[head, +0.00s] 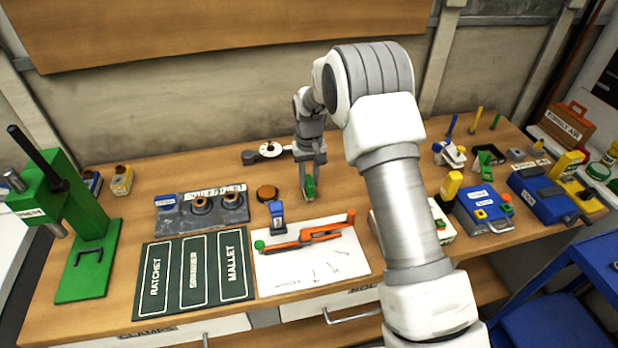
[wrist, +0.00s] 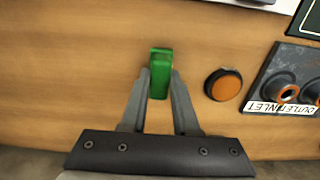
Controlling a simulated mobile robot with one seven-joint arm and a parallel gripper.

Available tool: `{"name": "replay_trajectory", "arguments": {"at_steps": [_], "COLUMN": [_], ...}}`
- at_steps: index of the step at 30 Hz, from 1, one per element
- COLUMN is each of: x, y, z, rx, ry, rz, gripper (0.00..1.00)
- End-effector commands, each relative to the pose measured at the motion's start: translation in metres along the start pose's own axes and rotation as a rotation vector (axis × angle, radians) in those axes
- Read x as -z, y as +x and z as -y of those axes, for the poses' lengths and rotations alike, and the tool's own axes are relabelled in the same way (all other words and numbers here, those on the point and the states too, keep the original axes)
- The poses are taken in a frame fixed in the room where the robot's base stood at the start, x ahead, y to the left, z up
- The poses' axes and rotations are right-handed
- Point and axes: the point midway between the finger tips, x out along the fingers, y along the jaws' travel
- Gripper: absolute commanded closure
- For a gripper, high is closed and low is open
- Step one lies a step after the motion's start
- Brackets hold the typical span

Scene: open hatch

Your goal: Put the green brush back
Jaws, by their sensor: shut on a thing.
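The green brush (head: 310,188) is between the fingers of my gripper (head: 309,180) in the head view, low over the middle of the wooden bench. In the wrist view my gripper (wrist: 160,90) is shut on the green brush (wrist: 160,62), whose green block sticks out past the fingertips. The fingers hide part of its sides. I cannot tell whether its lower end touches the bench top.
An orange round button (head: 267,193) and a blue item (head: 277,214) stand left of my gripper. A grey plate with rings (head: 175,222) lies farther left. A white sheet (head: 285,275) with an orange tool lies in front. Several coloured upright sticks (head: 476,121) stand at right.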

Motion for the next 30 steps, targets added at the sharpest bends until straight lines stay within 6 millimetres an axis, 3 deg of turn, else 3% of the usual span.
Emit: {"name": "replay_trajectory", "arguments": {"at_steps": [25,26,30], "x": [0.0001,0.0002,0.0001], "y": [0.0053,0.0046,0.0045], "z": [0.0,0.0001,0.0001], "rx": [0.0,0.0,0.0], "ry": [0.0,0.0,0.0], "rz": [0.0,-0.001,0.0], "gripper": [1.0,0.66,0.41]}}
